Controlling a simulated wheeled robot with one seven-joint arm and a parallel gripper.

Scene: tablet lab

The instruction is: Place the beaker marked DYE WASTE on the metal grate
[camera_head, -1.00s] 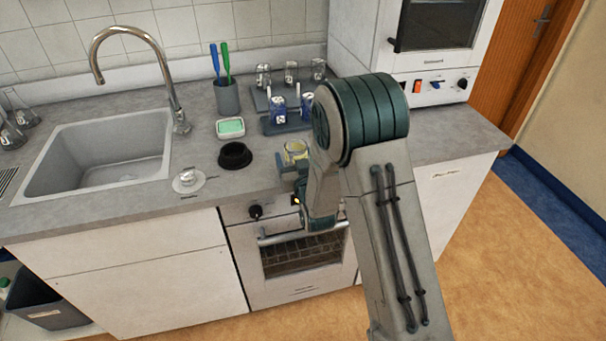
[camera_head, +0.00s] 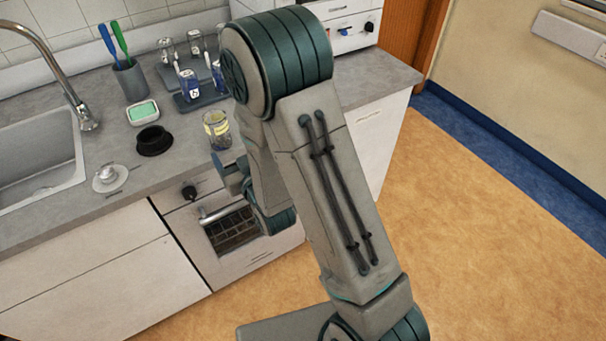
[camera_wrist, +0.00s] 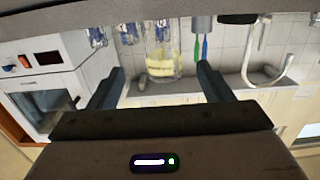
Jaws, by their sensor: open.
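A clear glass beaker (camera_head: 217,128) with yellow contents and a pale yellow label stands upright at the front of the grey counter. I cannot read the label. The wrist view is upside down and shows the beaker (camera_wrist: 160,62) ahead of my gripper, in the gap between the fingers. My gripper (camera_wrist: 161,75) is open and empty. In the head view my gripper (camera_head: 232,174) is in front of the counter edge, just below the beaker in the picture, partly hidden by my arm. I cannot make out a metal grate on the counter.
Bottles with blue contents (camera_head: 188,85) stand on dark racks behind the beaker. A black round dish (camera_head: 154,140), a green sponge tray (camera_head: 142,112), a brush cup (camera_head: 131,80) and a small white knobbed item (camera_head: 109,177) are to the left. An oven (camera_head: 230,232) is below.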

